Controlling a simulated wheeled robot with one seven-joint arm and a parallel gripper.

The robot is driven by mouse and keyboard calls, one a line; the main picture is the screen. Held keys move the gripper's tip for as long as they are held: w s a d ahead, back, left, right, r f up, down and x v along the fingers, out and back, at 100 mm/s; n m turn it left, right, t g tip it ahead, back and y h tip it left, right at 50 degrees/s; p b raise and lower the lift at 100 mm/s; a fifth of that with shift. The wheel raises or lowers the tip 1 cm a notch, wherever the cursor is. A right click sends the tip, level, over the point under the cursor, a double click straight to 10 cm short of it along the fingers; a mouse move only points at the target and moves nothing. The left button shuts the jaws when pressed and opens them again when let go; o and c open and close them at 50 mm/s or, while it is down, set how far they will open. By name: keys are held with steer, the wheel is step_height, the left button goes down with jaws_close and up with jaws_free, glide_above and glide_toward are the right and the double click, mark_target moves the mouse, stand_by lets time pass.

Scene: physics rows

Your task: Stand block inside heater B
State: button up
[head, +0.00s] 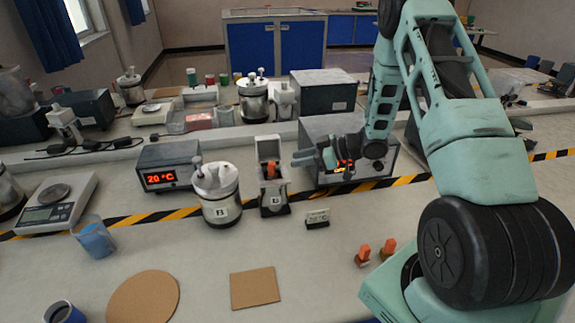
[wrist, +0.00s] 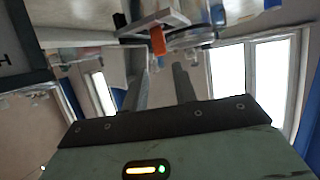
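The orange block (wrist: 157,41) also shows in the wrist view, beyond the fingertips. My gripper (head: 298,158) is to the right of the heater, pointing left at it. In the wrist view my gripper's two fingers (wrist: 162,72) are apart with nothing between them.
A grey box (head: 325,135) is behind my gripper. The front table is mostly clear around a square board (head: 254,287).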

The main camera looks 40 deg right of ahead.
steer(key=w+a+r+m+g+h, duration=0.1)
steer(key=a+r+h, duration=0.2)
steer(key=a+r, duration=0.35)
steer(key=w+a+r+g+h, duration=0.1)
steer(key=a+r+h, duration=0.2)
steer(key=a, duration=0.7)
steer(key=s+a+r+g+h, duration=0.1)
steer(key=s+a, duration=0.3)
steer(key=s, duration=0.7)
steer(key=s+a+r+g+h, duration=0.1)
steer(key=s+a+g, duration=0.3)
steer(key=s, duration=0.7)
steer(key=s+a+r+g+h, duration=0.1)
steer(key=s+a, duration=0.4)
steer(key=s, duration=0.6)
steer(key=shift+r+g, duration=0.8)
steer(key=shift+r, duration=0.15)
steer(key=shift+f, duration=0.1)
